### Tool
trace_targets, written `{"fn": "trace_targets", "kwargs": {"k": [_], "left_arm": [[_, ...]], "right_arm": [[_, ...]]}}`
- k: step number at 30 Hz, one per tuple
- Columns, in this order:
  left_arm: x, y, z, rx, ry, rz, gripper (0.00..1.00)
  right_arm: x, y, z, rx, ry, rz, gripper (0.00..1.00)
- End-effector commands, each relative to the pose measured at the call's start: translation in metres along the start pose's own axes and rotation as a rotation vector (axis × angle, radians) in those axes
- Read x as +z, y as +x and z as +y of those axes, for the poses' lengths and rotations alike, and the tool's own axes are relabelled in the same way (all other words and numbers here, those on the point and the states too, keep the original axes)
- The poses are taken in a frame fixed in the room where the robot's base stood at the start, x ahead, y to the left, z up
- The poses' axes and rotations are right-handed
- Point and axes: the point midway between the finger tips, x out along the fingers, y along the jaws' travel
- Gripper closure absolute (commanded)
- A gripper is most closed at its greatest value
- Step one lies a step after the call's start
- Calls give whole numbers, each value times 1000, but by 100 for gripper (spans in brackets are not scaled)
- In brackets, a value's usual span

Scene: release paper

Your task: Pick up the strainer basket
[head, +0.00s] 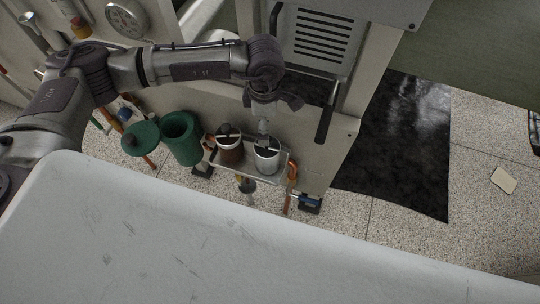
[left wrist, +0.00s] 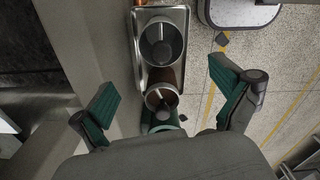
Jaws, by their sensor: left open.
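A metal tray (left wrist: 137,42) holds a silver canister (head: 267,160) and a brown canister (head: 229,150). In the left wrist view, the silver canister (left wrist: 162,42) and the brown canister (left wrist: 161,97) each have a dark round opening with a grey piece inside. I cannot tell which piece is the strainer basket. My left gripper (head: 264,115) is above the tray near the silver canister, pointing down. My right gripper is not in view.
A green bin (head: 181,138) and a round green lid (head: 140,138) are left of the tray. A white worktop (head: 200,240) fills the foreground. A vented panel (head: 315,40) with a dark handle (head: 326,122) stands close right of my left gripper. Speckled floor lies at right.

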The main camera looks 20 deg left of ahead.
Motion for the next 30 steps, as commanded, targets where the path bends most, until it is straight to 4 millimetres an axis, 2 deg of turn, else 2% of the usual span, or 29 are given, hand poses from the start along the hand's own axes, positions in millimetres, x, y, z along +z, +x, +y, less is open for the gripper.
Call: {"fn": "trace_targets", "kwargs": {"k": [3,7,13,17,20,24,30], "left_arm": [[0,23,-1,-4,-1,2,0],[0,45,-1,-2,-1,2,0],[1,59,-1,0,0,0,0],[4,72,-3,-3,1,1,0],[6,88,-5,-2,1,2,0],[6,106,-3,-1,-1,0,0],[5,110,-3,1,0,-1,0]], "right_arm": [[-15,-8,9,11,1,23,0],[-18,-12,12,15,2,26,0],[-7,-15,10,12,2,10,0],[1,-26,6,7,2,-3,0],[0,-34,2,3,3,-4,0],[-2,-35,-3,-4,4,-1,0],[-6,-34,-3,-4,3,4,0]]}}
